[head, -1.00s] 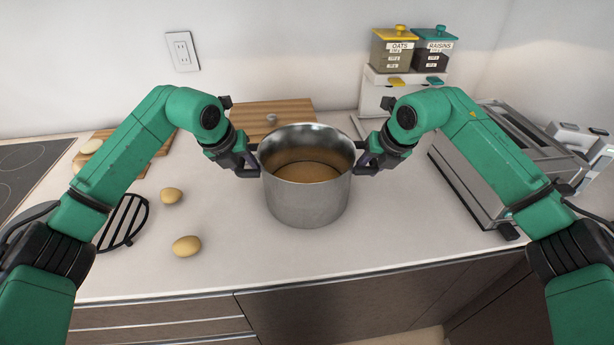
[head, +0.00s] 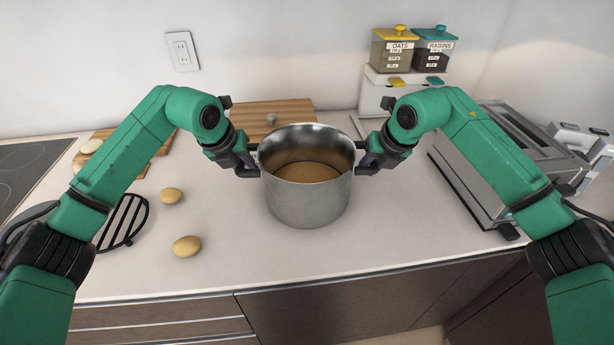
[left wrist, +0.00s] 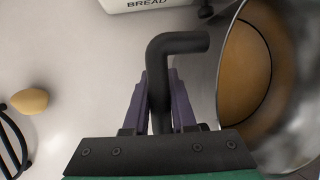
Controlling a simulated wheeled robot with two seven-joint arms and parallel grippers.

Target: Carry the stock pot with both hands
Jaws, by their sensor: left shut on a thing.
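The stock pot (head: 306,205) is a steel pot with a brown surface inside, upright at the middle of the counter. I cannot tell whether its base touches the counter. My left gripper (head: 248,164) is at the pot's left side. In the left wrist view, the left gripper's purple fingers (left wrist: 160,98) are shut around the pot's dark bent handle (left wrist: 180,43), and the pot wall (left wrist: 228,55) is just to the right. My right gripper (head: 366,162) is at the right handle; its fingers are too small and dark to show whether they grip.
A cutting board (head: 240,117) lies behind the pot. Two potato-like items (head: 186,246) and a black rack (head: 124,222) are on the left. A toaster (head: 470,185) and a dispenser with oats and raisins (head: 398,60) are on the right. The counter in front is clear.

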